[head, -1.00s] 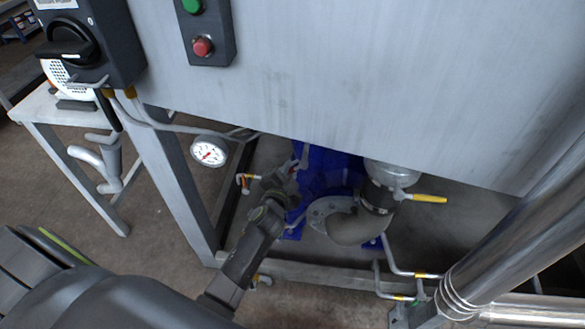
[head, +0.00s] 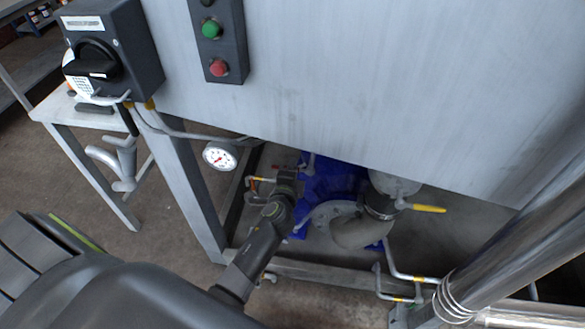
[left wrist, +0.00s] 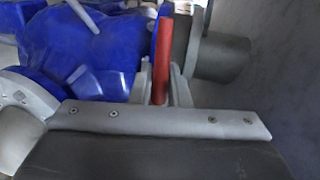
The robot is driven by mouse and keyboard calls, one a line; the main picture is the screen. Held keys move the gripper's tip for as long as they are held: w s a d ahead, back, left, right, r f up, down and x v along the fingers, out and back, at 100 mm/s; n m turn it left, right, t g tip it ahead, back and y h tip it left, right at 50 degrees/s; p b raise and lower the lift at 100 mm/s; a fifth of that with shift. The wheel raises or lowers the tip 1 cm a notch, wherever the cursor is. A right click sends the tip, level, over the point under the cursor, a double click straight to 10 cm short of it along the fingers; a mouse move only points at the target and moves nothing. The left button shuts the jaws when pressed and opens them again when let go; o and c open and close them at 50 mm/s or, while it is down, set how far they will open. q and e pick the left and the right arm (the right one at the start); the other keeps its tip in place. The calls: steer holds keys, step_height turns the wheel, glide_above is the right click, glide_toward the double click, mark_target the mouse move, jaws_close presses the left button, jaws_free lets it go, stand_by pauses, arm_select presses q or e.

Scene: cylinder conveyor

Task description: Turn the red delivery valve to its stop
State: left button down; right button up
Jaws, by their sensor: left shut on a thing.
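The red valve lever (left wrist: 161,62) stands upright in the left wrist view as a narrow red bar. My left gripper (left wrist: 160,88) is shut on its lower part, with one finger on each side. In the head view my left gripper (head: 288,178) reaches under the grey cabinet, beside the blue pump (head: 335,183). There the red lever is hidden or too small to make out. The blue pump also shows in the left wrist view (left wrist: 70,45), left of the lever. My right gripper is not in view.
The grey cabinet (head: 380,90) overhangs the pump. A pressure gauge (head: 220,156) hangs to the left. A frame rail (head: 330,274) runs below the arm.

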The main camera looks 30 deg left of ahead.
arm_select(q)
steer(key=shift+r, duration=0.1)
stand_by(0.4)
steer(key=c, duration=1.5)
jaws_free()
steer(key=shift+o, duration=0.2)
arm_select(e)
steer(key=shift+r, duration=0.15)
